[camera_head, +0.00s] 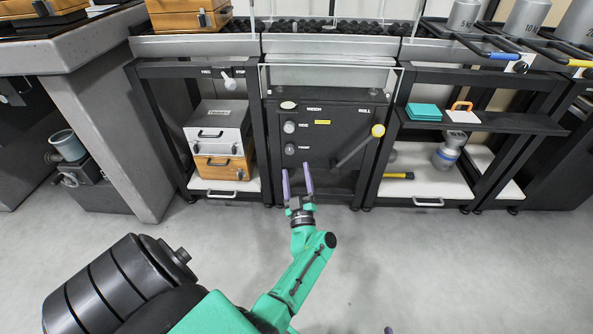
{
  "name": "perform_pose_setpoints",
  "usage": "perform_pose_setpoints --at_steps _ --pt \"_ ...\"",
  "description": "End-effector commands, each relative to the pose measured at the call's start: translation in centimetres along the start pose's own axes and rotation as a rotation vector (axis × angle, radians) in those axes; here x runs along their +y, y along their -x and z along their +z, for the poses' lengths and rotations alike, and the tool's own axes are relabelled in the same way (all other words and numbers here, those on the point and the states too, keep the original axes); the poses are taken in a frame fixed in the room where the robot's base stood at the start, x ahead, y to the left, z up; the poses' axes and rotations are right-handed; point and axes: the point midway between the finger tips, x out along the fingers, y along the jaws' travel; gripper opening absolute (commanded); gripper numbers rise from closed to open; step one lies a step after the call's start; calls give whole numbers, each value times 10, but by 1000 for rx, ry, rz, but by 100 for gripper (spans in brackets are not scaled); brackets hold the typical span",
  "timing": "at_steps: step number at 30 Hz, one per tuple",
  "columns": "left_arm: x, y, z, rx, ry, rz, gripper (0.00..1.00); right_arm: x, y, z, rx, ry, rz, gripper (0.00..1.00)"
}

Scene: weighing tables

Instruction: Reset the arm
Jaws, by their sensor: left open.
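My left arm is green and reaches up from the bottom of the head view. Its left gripper (297,182) has two purple fingers, spread apart with nothing between them. The fingers point at the lower part of the black control panel (325,178) and overlap it in the picture; I cannot tell how far apart they are. My right gripper is not clearly seen.
The panel has knobs and a lever with a yellow end (377,131). Cases (219,138) stand on the left shelf. A dark shelf (510,124) at right holds a teal block (424,112). A stone table (100,45) stands at left. The grey floor (430,260) is clear.

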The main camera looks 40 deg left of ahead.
Motion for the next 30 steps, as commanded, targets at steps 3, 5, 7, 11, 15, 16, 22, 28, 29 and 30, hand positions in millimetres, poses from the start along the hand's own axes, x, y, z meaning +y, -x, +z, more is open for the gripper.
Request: perform_pose_setpoints --at_steps 3,5,7,11,15,16,22,28,29,30 --pt "0 0 0 0 0 0 74 -1 -1 -2 4 0 -3 50" --pt "0 0 0 0 0 0 74 -2 -1 -3 5 0 -4 50" --pt "0 0 0 0 0 0 74 -2 -2 -4 7 0 -4 50" --pt "0 0 0 0 0 0 74 -2 -2 -4 7 -1 -4 50" --pt "2 0 -1 -5 -2 12 74 -2 -2 -6 7 0 -3 50" --pt "4 1 -2 -16 -4 33 74 -2 -2 -7 6 1 -3 50" --pt "73 76 9 -370 -62 499 74 -11 7 -27 -24 9 -7 50" --pt "108 206 16 -772 -107 801 74 -16 12 -38 -50 16 -9 50" --pt "110 222 14 -819 -111 828 74 -16 12 -39 -52 17 -9 50" --pt "111 243 12 -879 -117 859 74 -17 13 -40 -56 18 -9 50"
